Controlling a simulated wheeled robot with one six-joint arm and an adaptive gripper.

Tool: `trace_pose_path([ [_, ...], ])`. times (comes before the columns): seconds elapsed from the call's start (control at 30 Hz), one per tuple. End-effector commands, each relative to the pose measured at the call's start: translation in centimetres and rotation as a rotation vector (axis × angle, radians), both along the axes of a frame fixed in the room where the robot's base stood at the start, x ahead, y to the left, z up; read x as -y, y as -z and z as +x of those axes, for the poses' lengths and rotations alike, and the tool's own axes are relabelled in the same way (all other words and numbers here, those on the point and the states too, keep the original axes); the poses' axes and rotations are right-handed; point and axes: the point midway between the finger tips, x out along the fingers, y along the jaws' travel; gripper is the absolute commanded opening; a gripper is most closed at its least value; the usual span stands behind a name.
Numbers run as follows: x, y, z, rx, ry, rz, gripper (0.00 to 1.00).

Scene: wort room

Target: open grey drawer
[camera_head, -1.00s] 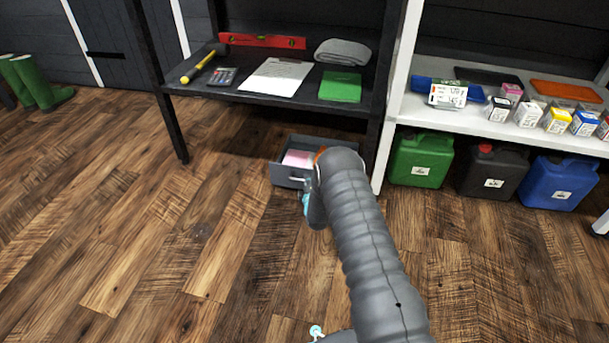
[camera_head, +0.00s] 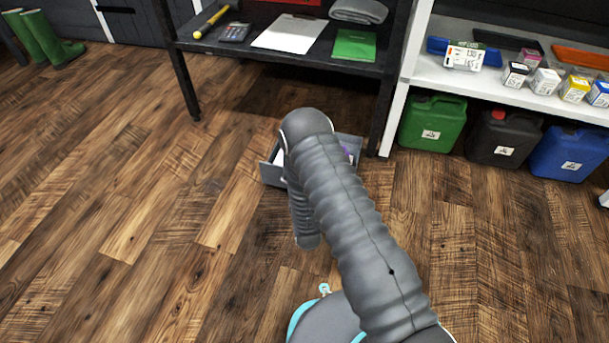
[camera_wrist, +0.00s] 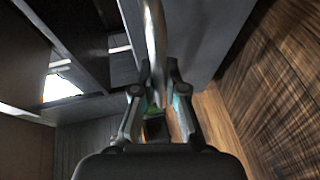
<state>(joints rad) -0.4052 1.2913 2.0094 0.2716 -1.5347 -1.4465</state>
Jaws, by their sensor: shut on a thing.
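The grey drawer (camera_head: 270,174) is pulled out below the dark desk, low over the floor. My arm covers most of it in the head view, and the contents are mostly hidden. Its grey front panel (camera_wrist: 205,40) fills the upper middle of the wrist view. A metal bar handle (camera_wrist: 155,35) runs down between the fingers of my gripper (camera_wrist: 157,78), which is shut on it. The head view hides my gripper behind my arm.
The dark desk (camera_head: 270,57) holds a clipboard, a calculator and a green book. At right, a white shelf (camera_head: 425,72) carries small boxes above several canisters (camera_head: 432,125). Green boots (camera_head: 45,40) stand at far left. The wooden floor at left is clear.

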Motion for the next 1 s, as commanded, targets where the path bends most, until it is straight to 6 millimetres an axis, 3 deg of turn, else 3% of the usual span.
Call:
trace_pose_path([
  [0.2, -0.28, 0.07, -1.22, -0.002, 0.001, 0.0, 0.0],
  [0.57, -0.28, 0.07, -1.31, -0.001, 0.003, -0.001, 0.0],
  [0.6, -0.28, 0.07, -1.31, -0.001, 0.003, 0.0, 0.16],
  [0.7, -0.29, 0.06, -1.3, -0.001, 0.002, -0.001, 0.37],
  [1.0, -0.34, 0.01, -1.38, 0.0, 0.001, 0.001, 0.37],
])
